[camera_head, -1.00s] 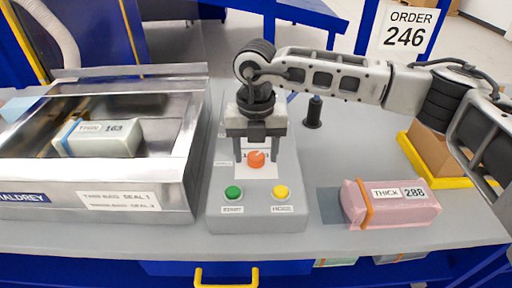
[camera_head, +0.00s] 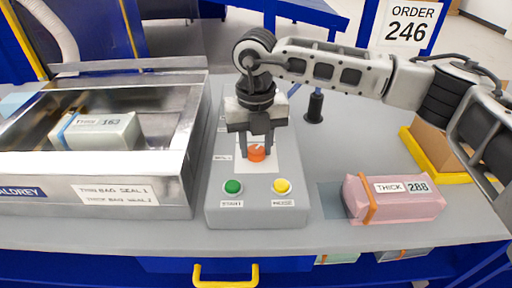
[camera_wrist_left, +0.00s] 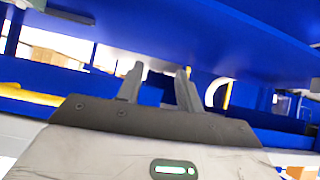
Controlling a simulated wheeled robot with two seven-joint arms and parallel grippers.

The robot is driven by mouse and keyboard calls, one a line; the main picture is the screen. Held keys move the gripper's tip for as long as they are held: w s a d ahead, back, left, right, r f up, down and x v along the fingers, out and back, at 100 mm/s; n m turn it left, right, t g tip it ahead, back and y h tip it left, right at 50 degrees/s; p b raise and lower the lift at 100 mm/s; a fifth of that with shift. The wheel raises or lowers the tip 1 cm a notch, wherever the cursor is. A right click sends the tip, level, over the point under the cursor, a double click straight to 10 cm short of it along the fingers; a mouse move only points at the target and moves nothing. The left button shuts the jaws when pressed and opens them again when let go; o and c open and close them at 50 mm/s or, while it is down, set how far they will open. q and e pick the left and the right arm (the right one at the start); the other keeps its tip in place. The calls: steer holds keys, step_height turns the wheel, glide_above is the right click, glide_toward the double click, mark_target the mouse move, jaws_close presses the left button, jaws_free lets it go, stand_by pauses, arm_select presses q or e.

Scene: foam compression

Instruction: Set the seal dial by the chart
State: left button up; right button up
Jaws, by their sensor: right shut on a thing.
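The orange seal dial (camera_head: 257,152) is on the sloped top of a grey control box (camera_head: 230,214). My right gripper (camera_head: 258,146) points down over the box, its fingers shut on the dial from both sides. The fingers hide part of the dial and the markings around it. The chart label (camera_head: 115,195) on the front of the metal chamber reads thin bag seal 1, thick bag seal 2. A pale bag (camera_head: 98,131) marked 163 with a blue band lies in the open chamber; its thickness word is hard to read. My left gripper (camera_wrist_left: 160,85) is open and empty, facing blue structure.
The box has a green button (camera_head: 233,187) and a yellow button (camera_head: 282,186). A pink bag (camera_head: 395,199) marked THICK 288 lies to its right. An order 246 sign (camera_head: 411,24), a black post (camera_head: 314,106) and a yellow-edged tray (camera_head: 432,166) are behind.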

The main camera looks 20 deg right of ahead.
steer(key=shift+f+n+b, duration=0.2)
steer(key=shift+n+b, duration=0.5)
steer(key=shift+n, duration=0.2)
steer(key=n+b, duration=0.3)
steer(key=n, duration=0.1)
steer(key=shift+r, duration=0.1)
steer(key=n+b, duration=0.2)
steer(key=n, duration=0.4)
steer(key=shift+a+r+b, duration=0.1)
steer(key=shift+b, duration=0.3)
steer(key=shift+n+b, duration=0.4)
steer(key=shift+n, duration=1.4)
arm_select(q)
steer(key=f, duration=0.1)
steer(key=d+f, duration=0.1)
steer(key=f, duration=0.1)
steer(key=shift+w+d+f+n+t+h, duration=0.2)
steer(key=shift+w+f+n+t+h, duration=0.1)
steer(key=shift+w+h, duration=0.1)
steer(key=shift+r+b, duration=0.15)
steer(key=shift+b, duration=0.15)
arm_select(e)
steer(key=shift+r+n, duration=0.1)
steer(key=shift+n, duration=0.3)
